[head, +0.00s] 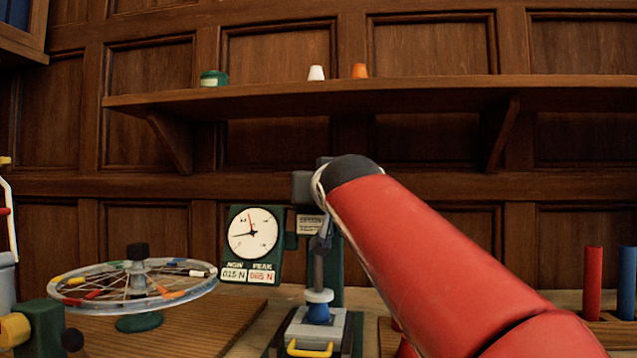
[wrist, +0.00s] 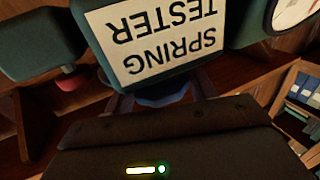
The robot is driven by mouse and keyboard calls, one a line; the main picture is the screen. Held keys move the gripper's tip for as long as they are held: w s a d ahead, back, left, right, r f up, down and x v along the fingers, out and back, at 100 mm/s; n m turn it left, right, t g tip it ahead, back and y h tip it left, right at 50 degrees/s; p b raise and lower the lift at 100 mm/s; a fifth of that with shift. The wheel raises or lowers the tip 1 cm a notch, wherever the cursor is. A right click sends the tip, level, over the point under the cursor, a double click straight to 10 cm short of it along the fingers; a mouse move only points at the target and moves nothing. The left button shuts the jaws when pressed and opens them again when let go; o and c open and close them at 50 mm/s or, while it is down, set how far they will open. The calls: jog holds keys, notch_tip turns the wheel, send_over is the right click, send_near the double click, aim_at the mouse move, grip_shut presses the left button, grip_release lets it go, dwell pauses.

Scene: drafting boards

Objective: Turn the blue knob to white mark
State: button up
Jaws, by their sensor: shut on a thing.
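The spring tester shows in the head view with its grey label (head: 310,224), and its label (wrist: 155,35) is large and upside down in the wrist view. A dark blue piece, which looks like the blue knob (wrist: 165,98), sits low under that label. My gripper (wrist: 163,92) is shut on it, with a finger on either side; the dark hand covers its lower part. In the head view my red arm reaches up to the tester and hides the knob. I cannot make out the white mark in either view.
A dial gauge (head: 252,232) with number readouts stands left of the tester. A blue piece (head: 318,314) sits under the tester's white disc (head: 318,296). A spoked wheel (head: 135,285) is at left, red (head: 592,282) and blue (head: 627,282) cylinders at right. A shelf (head: 400,92) runs above.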

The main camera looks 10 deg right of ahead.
jog(key=shift+n+g+y, duration=0.2)
jog(key=shift+n+y, duration=0.8)
jog(key=shift+y, duration=0.55)
jog(key=shift+n+g+y, duration=0.2)
jog(key=shift+n+y, duration=0.8)
jog(key=shift+y, duration=0.55)
jog(key=n+g+y, duration=0.1)
jog(key=y, duration=0.1)
jog(key=n+y, duration=0.1)
jog(key=y, duration=0.1)
jog(key=shift+w+d+n+g, duration=0.15)
jog(key=shift+n+g, duration=0.25)
jog(key=n+g+y+p, duration=0.1)
jog(key=n+g+y, duration=0.1)
jog(key=y, duration=0.1)
jog(key=shift+f+n+g+y, duration=0.1)
jog(key=shift+n+g+y, duration=1.2)
jog(key=shift+n+g, duration=0.15)
jog(key=shift+g, duration=0.45)
jog(key=o, duration=1)
jog(key=shift+n, duration=0.25)
jog(key=shift+s, duration=0.2)
jog(key=v, duration=0.7)
jog(key=shift+d, duration=0.2)
